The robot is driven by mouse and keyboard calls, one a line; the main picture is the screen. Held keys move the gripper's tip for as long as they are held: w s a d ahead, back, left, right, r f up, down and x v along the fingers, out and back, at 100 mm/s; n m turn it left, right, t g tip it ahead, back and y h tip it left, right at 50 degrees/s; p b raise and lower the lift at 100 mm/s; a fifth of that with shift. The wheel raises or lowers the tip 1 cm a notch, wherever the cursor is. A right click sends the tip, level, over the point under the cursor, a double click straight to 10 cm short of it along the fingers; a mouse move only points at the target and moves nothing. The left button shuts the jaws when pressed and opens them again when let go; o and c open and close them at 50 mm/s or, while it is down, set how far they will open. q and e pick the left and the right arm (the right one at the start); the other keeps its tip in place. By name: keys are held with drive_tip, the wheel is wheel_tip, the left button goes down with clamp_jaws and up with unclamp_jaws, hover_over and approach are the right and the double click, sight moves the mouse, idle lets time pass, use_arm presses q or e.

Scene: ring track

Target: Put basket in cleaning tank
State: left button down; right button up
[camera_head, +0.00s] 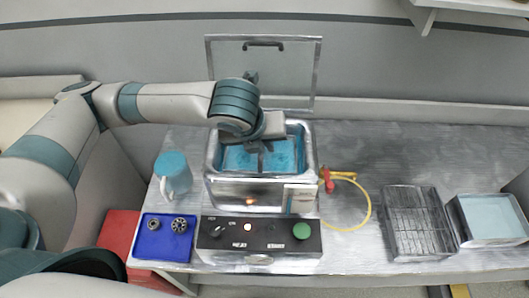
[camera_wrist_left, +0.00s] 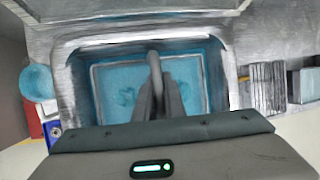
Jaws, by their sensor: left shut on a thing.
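The cleaning tank (camera_head: 250,192) is a metal box with blue liquid, its lid (camera_head: 290,75) standing open behind it. The basket (camera_wrist_left: 128,70) shows in the left wrist view as a pale rectangular frame inside the tank walls, with a grey handle (camera_wrist_left: 155,64) across its middle. My left gripper (camera_head: 262,143) is over the tank opening, shut on the basket's handle. Its fingers also show in the left wrist view (camera_wrist_left: 160,95). The gripper hides part of the basket, and I cannot tell whether the basket touches the tank floor. My right gripper is not in view.
A control box (camera_head: 260,240) with a green button stands before the tank. A blue tray (camera_head: 150,250) with small gears and a teal-topped mug (camera_head: 173,178) are at the left. A yellow cable (camera_head: 368,205), a dark rack (camera_head: 420,225) and a shallow tray (camera_head: 490,243) are at the right.

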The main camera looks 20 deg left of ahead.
sight(267, 156)
use_arm(q)
drive_tip(key=shift+f, duration=1.75)
drive_tip(key=c, duration=1.8)
unclamp_jaws()
drive_tip(key=shift+c, duration=0.2)
drive_tip(key=shift+r, duration=0.15)
drive_tip(key=v, duration=0.5)
drive_tip(key=shift+s+r, duration=0.1)
drive_tip(key=shift+r, duration=0.05)
drive_tip(key=p+v, duration=0.6)
drive_tip(key=p, duration=0.3)
drive_tip(key=shift+r, duration=0.2)
drive_tip(key=shift+s+a, duration=0.1)
drive_tip(key=shift+s, duration=0.05)
